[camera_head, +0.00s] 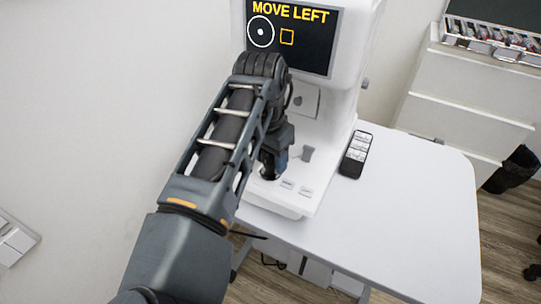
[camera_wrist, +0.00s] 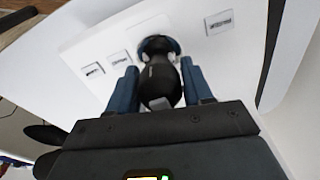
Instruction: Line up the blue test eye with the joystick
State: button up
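The white eye-test machine (camera_head: 345,75) stands on a white table. Its screen (camera_head: 310,55) reads "MOVE LEFT" in yellow. I see no blue eye. The black joystick (camera_wrist: 160,82) rises from a dark ring on the machine's base, between the two blue fingers of my gripper (camera_wrist: 160,88). The fingers appear closed against its sides. In the head view my gripper (camera_head: 272,160) is at the joystick, which it mostly hides.
Labelled buttons (camera_head: 288,184) are on the machine's base beside the joystick. A black remote-like device (camera_head: 356,154) lies on the table (camera_head: 420,210), whose right part is clear. A white drawer cabinet (camera_head: 460,100) with a lens case (camera_head: 492,42) stands at the back right.

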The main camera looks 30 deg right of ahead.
jog(key=c, duration=0.6)
jog(key=shift+c, duration=0.2)
jog(key=shift+w, duration=0.25)
jog(key=shift+w+a, duration=0.2)
jog(key=shift+w, duration=0.15)
jog(key=shift+w+a, duration=0.15)
jog(key=shift+w, duration=0.5)
jog(key=shift+w+a, duration=0.1)
jog(key=shift+w, duration=0.3)
jog(key=o, duration=1.1)
